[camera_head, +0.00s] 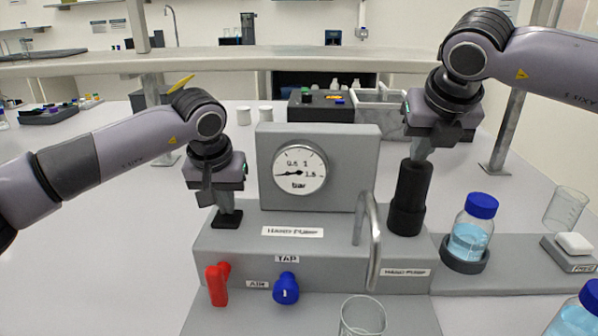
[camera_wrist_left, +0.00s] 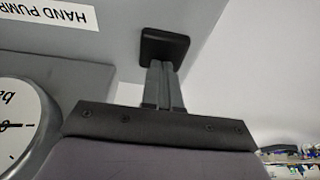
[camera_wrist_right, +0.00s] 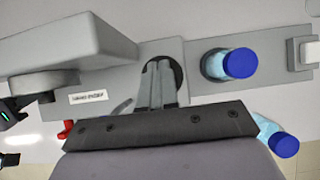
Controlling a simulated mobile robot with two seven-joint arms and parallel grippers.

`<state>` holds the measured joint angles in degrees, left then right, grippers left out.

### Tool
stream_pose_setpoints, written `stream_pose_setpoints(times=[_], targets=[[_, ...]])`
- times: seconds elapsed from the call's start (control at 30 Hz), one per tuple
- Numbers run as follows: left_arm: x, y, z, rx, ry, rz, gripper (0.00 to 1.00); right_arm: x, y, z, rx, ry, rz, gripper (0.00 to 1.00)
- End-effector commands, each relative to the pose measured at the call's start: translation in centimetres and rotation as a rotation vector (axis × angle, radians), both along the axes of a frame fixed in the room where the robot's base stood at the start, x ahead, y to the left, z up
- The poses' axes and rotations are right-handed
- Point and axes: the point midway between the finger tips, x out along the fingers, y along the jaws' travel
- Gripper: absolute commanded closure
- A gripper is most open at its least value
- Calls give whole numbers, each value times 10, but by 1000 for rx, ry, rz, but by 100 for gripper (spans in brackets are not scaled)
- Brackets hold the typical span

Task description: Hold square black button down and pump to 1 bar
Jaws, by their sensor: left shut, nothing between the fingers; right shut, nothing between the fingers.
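The square black button (camera_head: 226,221) is on the left of the grey rig's top; it also shows in the left wrist view (camera_wrist_left: 165,46). My left gripper (camera_head: 227,209) is shut and empty, pointing down with its tips at the button, seemingly touching it. The black cylindrical hand pump (camera_head: 408,200) stands upright on the right of the rig. My right gripper (camera_head: 420,156) is shut and empty, its tips at the pump's top; whether they touch is hard to tell. The round gauge (camera_head: 299,169) has its needle pointing left, near the low end of the scale.
A red lever (camera_head: 217,285) and a blue tap knob (camera_head: 286,287) are on the rig's front. A bent metal tube (camera_head: 373,240) rises left of the pump. A blue-capped bottle (camera_head: 468,232) stands right of it. A glass beaker (camera_head: 362,316) is in front.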

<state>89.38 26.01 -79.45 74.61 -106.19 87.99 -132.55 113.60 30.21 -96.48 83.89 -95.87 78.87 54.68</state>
Motion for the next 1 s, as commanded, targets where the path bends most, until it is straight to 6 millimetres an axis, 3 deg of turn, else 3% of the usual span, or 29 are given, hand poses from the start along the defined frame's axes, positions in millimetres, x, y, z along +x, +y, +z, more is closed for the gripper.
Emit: stream_pose_setpoints(times=[0.03,1.0], targets=[[-3,-1,-8,4,19,-4,100,0,0,-4,0,2,0,100],[-3,-1,-8,5,19,-5,100,-1,0,-40,-2,8,1,100]])
